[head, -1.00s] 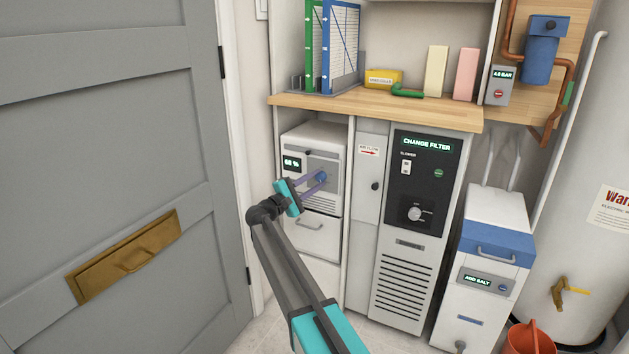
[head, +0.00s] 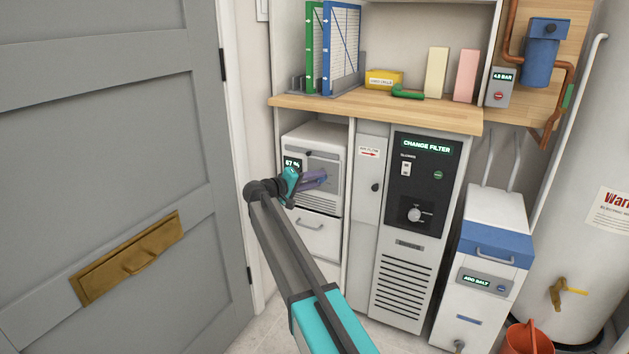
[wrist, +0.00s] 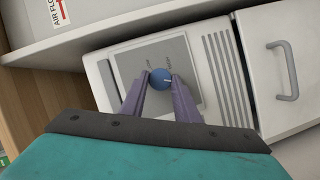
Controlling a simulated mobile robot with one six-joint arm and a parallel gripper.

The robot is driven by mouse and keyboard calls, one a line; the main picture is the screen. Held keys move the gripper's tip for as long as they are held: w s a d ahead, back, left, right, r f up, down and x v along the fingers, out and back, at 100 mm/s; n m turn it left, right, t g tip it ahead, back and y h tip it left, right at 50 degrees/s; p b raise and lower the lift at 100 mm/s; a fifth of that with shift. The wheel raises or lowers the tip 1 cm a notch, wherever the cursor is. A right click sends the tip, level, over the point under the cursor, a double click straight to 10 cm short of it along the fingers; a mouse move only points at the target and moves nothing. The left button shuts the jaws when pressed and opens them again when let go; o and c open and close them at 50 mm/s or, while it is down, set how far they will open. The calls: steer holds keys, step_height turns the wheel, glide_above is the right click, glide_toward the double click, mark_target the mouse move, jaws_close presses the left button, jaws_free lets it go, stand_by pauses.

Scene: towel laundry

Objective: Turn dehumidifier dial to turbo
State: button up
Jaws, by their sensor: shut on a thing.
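The dehumidifier (head: 329,153) is a white unit with a grey front panel, under the wooden counter in the head view. Its small display reads about 67 %. Its round blue dial (wrist: 159,78) with a short white mark shows in the wrist view, between my two purple fingertips. My gripper (head: 323,177) is at the panel, shut on the dial, which the fingers hide in the head view. It also shows in the wrist view (wrist: 162,82).
A tall unit with a black panel (head: 424,180) reading CHANGE FILTER stands to the right, beyond a narrow white panel. A drawer (head: 318,236) with a handle is below the dehumidifier. A grey door (head: 110,130) is close on the left.

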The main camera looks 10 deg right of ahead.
steer(key=shift+w+a+r+m+y, duration=0.1)
steer(key=shift+a+r+m+y, duration=0.05)
steer(key=shift+m+y, duration=0.2)
stand_by(0.3)
steer(key=o, duration=1)
steer(key=shift+o, duration=0.2)
steer(key=p+v, duration=0.3)
steer(key=v, duration=1)
steer(key=shift+s+a+p, duration=0.3)
